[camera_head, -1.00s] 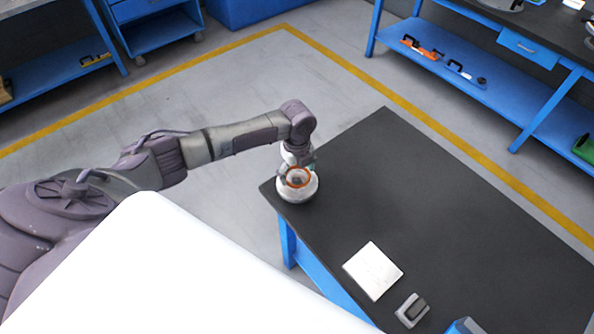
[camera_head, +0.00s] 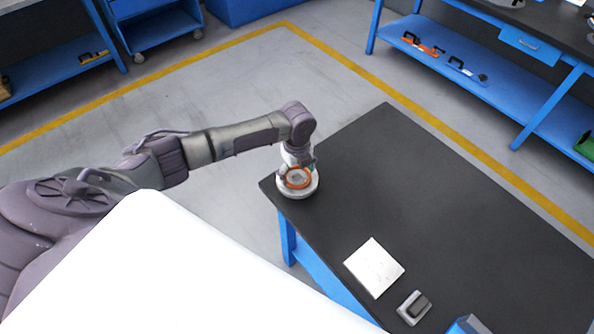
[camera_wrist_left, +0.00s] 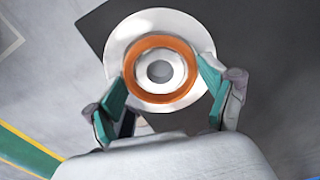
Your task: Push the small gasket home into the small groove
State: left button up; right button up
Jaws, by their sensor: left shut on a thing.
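The small gasket is an orange ring (camera_head: 299,178). It lies over the white flanged shell (camera_head: 297,193) at the table's near left corner. In the left wrist view the gasket (camera_wrist_left: 160,41) looks roughly centred on the shell (camera_wrist_left: 118,42), around its grey central bore. My left gripper (camera_head: 296,167) comes down over the shell from behind. Its teal-padded fingers (camera_wrist_left: 165,84) are shut on the gasket, one at each side. The small groove is hidden under the ring, and I cannot tell how deep the gasket sits. My right gripper is not in view.
The black tabletop (camera_head: 420,190) is clear to the right of the shell. A white square plate (camera_head: 374,267) and a small grey block (camera_head: 413,307) lie near its front edge. A blue object (camera_head: 467,325) is cut off at the bottom. The shell stands close to the table's corner.

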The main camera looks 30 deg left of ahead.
pick_arm(q)
jog(key=o, duration=1.2)
notch_tip(320, 180, up, 12)
